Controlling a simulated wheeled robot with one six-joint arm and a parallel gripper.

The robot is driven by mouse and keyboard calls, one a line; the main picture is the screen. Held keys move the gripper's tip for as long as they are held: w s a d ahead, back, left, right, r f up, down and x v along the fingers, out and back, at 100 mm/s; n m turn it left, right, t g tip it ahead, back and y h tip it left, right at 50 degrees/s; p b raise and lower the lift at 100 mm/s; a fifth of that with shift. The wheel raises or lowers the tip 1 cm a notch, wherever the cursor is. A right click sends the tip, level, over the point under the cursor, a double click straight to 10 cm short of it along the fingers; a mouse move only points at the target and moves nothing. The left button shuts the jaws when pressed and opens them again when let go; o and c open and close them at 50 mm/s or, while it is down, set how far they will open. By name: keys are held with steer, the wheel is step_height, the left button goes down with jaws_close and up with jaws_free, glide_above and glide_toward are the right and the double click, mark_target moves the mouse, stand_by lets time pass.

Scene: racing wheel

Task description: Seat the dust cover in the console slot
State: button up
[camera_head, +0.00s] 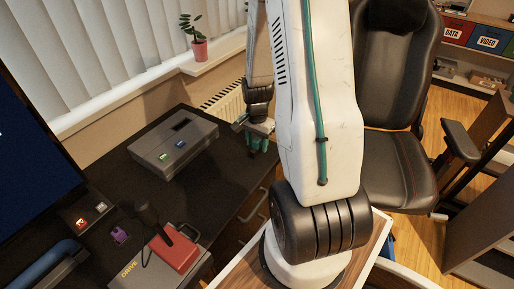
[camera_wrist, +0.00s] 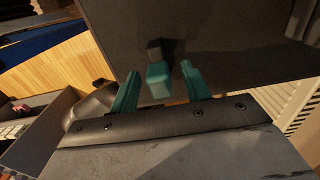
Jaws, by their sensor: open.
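The console (camera_head: 150,150) is a grey box on the dark desk, with a dark slot (camera_head: 180,124) in its top and green and blue labelled parts at its front. I cannot pick out the dust cover for certain. A small purple piece (camera_head: 118,234) lies on the desk to the front left of the console. My gripper (camera_head: 258,143) hangs to the right of the console, near the desk's right edge, apart from it. In the wrist view, my teal fingers (camera_wrist: 161,90) stand apart, with a teal block with a dark end between them; I cannot tell what it is.
A red shifter box (camera_head: 174,252) with a lever stands on a grey DRIVE base at the front. A monitor (camera_head: 30,170) and a blue wheel part (camera_head: 45,262) are at left. A black chair (camera_head: 395,80) stands at right. The desk right of the console is bare.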

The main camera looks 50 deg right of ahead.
steer(key=shift+c, duration=0.4)
jaws_close()
steer(key=shift+r, duration=0.2)
